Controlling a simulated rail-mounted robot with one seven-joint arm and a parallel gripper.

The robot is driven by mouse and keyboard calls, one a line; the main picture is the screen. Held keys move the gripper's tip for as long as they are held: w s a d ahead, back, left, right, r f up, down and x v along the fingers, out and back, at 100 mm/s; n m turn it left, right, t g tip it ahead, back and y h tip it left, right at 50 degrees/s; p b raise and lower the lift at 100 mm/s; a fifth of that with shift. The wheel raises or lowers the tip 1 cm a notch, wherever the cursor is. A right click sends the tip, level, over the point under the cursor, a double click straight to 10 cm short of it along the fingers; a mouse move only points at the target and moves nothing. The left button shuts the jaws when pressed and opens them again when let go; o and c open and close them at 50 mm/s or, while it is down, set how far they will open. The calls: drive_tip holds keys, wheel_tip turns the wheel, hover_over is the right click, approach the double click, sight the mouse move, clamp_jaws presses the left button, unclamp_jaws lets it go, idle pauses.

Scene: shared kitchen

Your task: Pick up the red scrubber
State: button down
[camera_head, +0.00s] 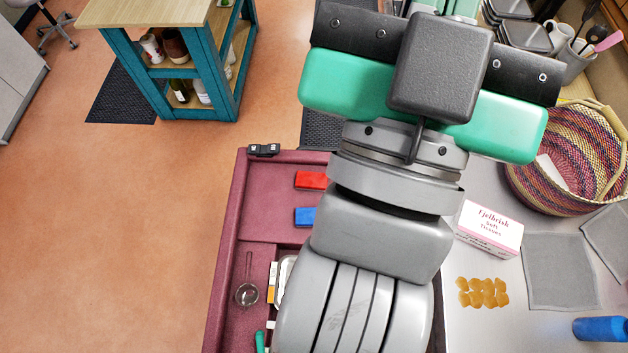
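A small red block (311,180), which looks like the red scrubber, lies in the upper compartment of an open maroon drawer (262,225). Its right end is close to or partly behind my arm. My gripper (425,75) is seen from behind as a green and black hand with a grey box on it. It is to the upper right of the red block and apart from it in the picture. Its fingertips are not clearly visible, so its opening and anything between the fingers cannot be made out.
A blue block (304,217) lies just below the red one. The drawer also holds a small strainer (247,292). A black object (264,149) sits at the drawer's far edge. The counter at right holds a tissue box (490,229), a woven basket (570,165) and a grey cloth (557,270).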

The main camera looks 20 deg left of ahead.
idle(0.4)
drive_tip(key=shift+c, duration=2.2)
unclamp_jaws()
